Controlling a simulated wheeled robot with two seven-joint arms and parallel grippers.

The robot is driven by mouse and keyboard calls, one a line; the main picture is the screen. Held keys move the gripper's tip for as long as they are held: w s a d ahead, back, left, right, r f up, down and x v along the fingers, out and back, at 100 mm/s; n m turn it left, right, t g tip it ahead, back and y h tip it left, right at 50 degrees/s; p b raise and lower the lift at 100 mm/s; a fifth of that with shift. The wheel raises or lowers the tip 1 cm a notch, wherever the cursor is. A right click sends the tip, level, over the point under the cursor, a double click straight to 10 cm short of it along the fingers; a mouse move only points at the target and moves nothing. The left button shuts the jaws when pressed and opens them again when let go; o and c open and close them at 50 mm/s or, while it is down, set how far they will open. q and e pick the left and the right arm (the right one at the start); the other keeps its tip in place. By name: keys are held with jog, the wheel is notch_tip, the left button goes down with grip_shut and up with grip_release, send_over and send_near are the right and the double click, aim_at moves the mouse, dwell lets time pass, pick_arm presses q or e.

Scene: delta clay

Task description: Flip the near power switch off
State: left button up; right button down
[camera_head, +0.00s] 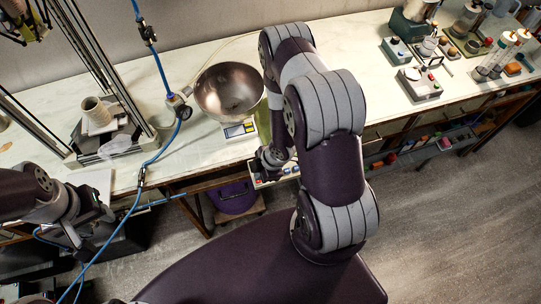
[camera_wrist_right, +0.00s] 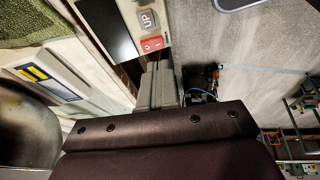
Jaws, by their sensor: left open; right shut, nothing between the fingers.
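A red rocker switch (camera_wrist_right: 152,44) sits on a pale control panel (camera_wrist_right: 147,5), beside a grey UP button (camera_wrist_right: 148,20) and a dark screen, in the right wrist view. I cannot tell its setting. In the head view the panel (camera_head: 284,174) is at the table's front edge, partly hidden by my right arm. My right gripper (camera_wrist_right: 160,68) is shut and empty, its fingertips just below the switch in the wrist view; I cannot tell whether they touch. It also shows in the head view (camera_head: 262,172). My left gripper (camera_head: 92,222) is open at the left, in front of the table.
A metal bowl (camera_head: 229,88) stands on a scale (camera_head: 240,130) just behind the panel. A blue hose (camera_head: 163,75) hangs at the left by a framed machine with a clay piece (camera_head: 97,112). Small control boxes (camera_head: 419,84) and jars stand at the right.

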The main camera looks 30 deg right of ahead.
jog(key=w+b+v, duration=0.1)
jog(key=w+v, duration=0.1)
jog(key=v, duration=0.8)
jog(key=shift+d, duration=0.35)
jog(key=shift+r, duration=0.15)
